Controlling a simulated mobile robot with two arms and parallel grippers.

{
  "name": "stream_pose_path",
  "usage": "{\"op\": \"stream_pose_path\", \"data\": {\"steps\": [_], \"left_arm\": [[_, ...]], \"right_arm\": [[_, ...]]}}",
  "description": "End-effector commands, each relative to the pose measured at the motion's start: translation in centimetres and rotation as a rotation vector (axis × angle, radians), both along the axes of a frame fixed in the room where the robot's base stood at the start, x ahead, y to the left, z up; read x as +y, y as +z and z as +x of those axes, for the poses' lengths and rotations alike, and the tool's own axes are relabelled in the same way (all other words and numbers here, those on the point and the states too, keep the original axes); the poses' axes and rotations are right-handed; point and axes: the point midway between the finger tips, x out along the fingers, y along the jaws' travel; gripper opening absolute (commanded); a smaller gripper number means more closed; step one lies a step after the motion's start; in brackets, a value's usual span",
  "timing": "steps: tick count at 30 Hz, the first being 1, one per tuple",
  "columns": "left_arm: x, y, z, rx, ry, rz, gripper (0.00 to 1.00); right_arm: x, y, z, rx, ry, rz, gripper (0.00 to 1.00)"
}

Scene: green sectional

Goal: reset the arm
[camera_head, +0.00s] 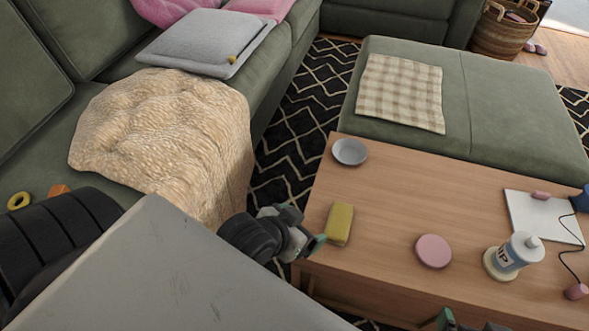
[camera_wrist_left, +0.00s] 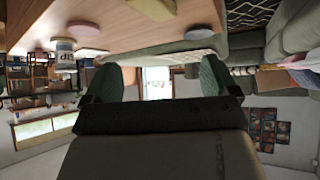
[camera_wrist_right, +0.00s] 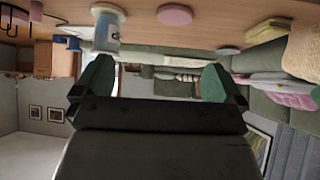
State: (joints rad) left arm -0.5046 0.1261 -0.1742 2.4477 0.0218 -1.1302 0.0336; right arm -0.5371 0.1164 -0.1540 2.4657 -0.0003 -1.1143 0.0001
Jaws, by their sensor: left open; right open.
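My left gripper (camera_head: 304,236) is at the left edge of the wooden coffee table (camera_head: 385,215), close beside a yellow block (camera_head: 339,224). In the left wrist view its green-padded fingers (camera_wrist_left: 158,78) are apart with nothing between them. My right gripper (camera_head: 462,321) shows only in part at the bottom edge of the head view, by the table's near side. In the right wrist view its fingers (camera_wrist_right: 155,78) are wide apart and empty. Most of the right arm is out of the head view.
The table holds a grey dish (camera_head: 350,152), a pink disc (camera_head: 433,251), a pump bottle (camera_head: 513,254) and a white board (camera_head: 541,218) with a cable. A green sofa with a beige blanket (camera_head: 165,135) is at left. An ottoman (camera_head: 500,110) stands behind the table.

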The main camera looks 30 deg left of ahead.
Motion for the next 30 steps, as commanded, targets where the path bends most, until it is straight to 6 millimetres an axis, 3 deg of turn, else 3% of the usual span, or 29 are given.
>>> {"op": "stream_pose_path", "data": {"steps": [4,20,25,30], "left_arm": [[1.0,0.2,-0.6,-0.015,0.009,0.042,0.89],[0.9,-0.2,-0.4,0.002,0.006,0.042,0.89],[0.8,-3.4,0.4,0.092,0.004,0.058,0.89],[1.0,-9.4,-0.8,0.222,-0.001,0.083,0.89]], "right_arm": [[0.0,0.0,0.0,0.000,0.000,0.000,1.00],[0.0,-0.4,0.2,0.016,0.000,-0.002,1.00],[0.1,-3.6,0.9,0.104,0.000,-0.018,1.00],[-0.2,-9.5,-0.2,0.234,0.002,-0.043,1.00]]}}
